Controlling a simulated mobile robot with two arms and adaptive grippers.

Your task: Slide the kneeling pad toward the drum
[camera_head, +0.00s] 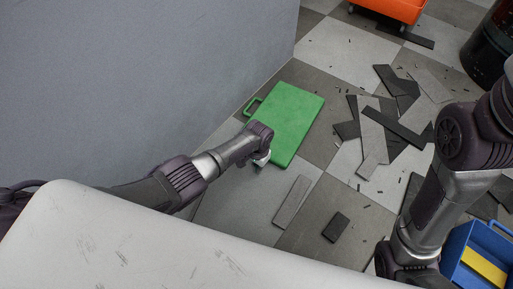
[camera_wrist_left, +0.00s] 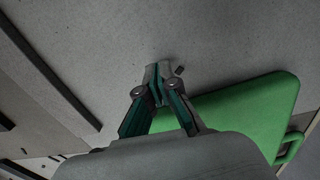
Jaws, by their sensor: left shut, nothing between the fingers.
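The green kneeling pad (camera_head: 287,120) lies flat on the checkered floor beside the grey wall, its loop handle on its left side. The drum (camera_head: 490,48) is a dark cylinder at the upper right, partly cut off by the frame edge. My left gripper (camera_head: 262,161) is shut and empty at the pad's near left edge. In the left wrist view the left gripper's fingers (camera_wrist_left: 160,75) are closed together, with the green pad (camera_wrist_left: 255,110) beside and behind them; I cannot tell whether they touch. My right arm shows at the right, but its gripper is out of view.
Several grey and dark floor strips (camera_head: 374,140) lie scattered between the pad and the drum. An orange container (camera_head: 395,8) stands at the top. A blue bin (camera_head: 462,240) with a yellow item is at lower right. The grey wall (camera_head: 150,80) bounds the left.

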